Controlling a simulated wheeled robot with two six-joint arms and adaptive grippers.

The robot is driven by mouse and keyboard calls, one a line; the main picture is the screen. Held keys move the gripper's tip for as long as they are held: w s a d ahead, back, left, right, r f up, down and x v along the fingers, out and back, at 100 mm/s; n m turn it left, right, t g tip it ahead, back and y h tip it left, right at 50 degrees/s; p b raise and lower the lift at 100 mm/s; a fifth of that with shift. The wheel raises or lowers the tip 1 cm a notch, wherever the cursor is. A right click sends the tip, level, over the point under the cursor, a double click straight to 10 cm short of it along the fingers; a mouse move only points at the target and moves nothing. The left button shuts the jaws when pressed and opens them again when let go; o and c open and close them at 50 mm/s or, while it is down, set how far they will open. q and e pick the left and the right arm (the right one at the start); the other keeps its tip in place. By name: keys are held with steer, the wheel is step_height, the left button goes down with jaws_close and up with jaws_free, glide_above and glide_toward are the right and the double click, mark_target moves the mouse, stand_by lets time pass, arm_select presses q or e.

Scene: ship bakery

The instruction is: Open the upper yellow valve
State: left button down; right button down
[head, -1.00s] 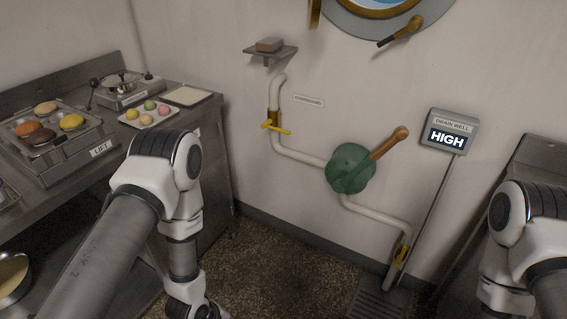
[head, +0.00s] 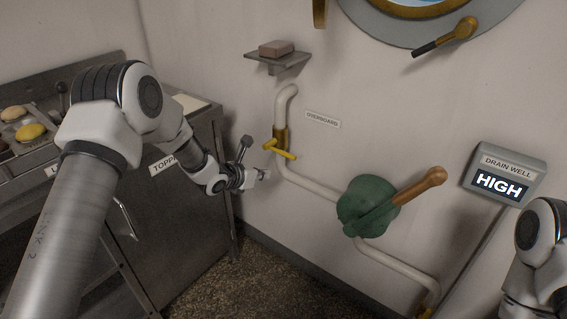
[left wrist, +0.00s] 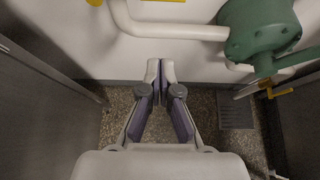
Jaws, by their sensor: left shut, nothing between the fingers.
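The upper yellow valve (head: 280,149) sits on the white pipe (head: 308,181) below the top bend, its handle slanting down to the right across the pipe. Yellow parts, likely this valve, show cut off at the top edge of the left wrist view (left wrist: 163,1). My left gripper (head: 264,175) is just left of and slightly below the valve, apart from it. Its fingers are together and empty in the left wrist view (left wrist: 160,68). A lower yellow valve (head: 425,311) is at the bottom of the head view. My right arm shows at the right edge; its gripper is out of view.
A green pump (head: 367,207) with a wooden lever (head: 422,188) is right of the valve. A wall shelf (head: 277,59) holds a brown block above it. The steel counter (head: 200,200) stands left. The drain well sign (head: 505,175) reads HIGH. The floor between is clear.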

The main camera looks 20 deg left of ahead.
arm_select(q)
steer(key=w+d+f+p, duration=0.1)
steer(key=w+d+p, duration=0.1)
steer(key=w, duration=0.6)
steer(key=shift+w+d+f, duration=0.2)
steer(key=shift+w+d, duration=0.2)
steer(key=shift+d, duration=0.25)
steer(key=shift+w, duration=0.1)
